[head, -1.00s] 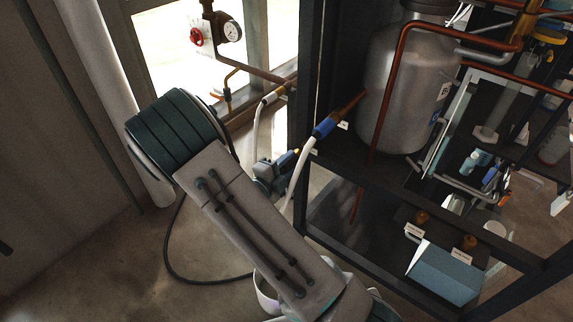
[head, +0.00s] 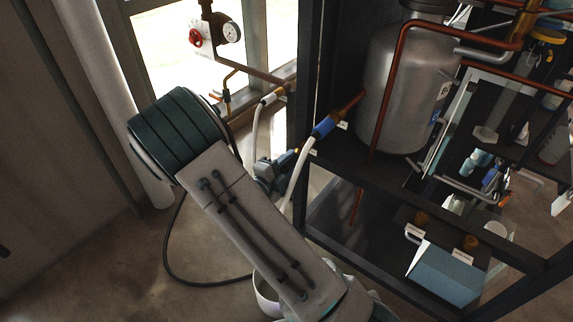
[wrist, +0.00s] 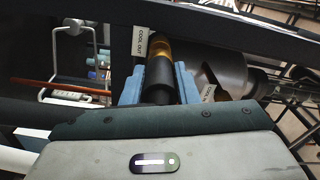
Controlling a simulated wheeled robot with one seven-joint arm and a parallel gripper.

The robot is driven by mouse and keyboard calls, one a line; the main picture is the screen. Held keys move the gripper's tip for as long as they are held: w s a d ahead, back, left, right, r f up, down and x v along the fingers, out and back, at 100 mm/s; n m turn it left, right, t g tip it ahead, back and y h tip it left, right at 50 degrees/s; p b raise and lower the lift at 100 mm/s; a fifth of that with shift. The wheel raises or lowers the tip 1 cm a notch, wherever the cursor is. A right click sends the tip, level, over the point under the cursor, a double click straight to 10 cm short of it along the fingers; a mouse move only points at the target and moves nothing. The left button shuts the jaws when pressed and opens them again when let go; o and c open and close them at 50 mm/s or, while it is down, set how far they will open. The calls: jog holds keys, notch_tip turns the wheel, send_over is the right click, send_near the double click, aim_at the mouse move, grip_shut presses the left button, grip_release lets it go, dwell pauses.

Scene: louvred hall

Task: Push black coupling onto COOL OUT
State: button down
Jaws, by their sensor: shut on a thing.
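In the wrist view my gripper (wrist: 158,88) has its two blue fingers on either side of the black coupling (wrist: 158,76) and is shut on it. The coupling points away from me, in line with a brass fitting (wrist: 161,47). Its far end meets or overlaps the brass in the picture. I cannot tell how far it is on. The white COOL OUT label (wrist: 140,41) is just left of the brass fitting.
A second white label (wrist: 208,93) lies right of the fingers, beside a large dark cylinder (wrist: 228,70). In the head view two brass fittings (head: 470,242) with small labels sit on the rack's lower shelf. A blue coupling (head: 326,126) on a white hose is at the rack's left side.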

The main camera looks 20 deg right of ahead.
aim_at(283, 168)
jog(key=shift+b+x, duration=0.4)
jog(key=shift+x, duration=0.75)
jog(key=c, duration=1)
grip_release()
jog(key=shift+c, duration=0.2)
jog(key=shift+a, duration=0.1)
jog(key=shift+b+v, duration=0.3)
jog(key=shift+v, duration=3.15)
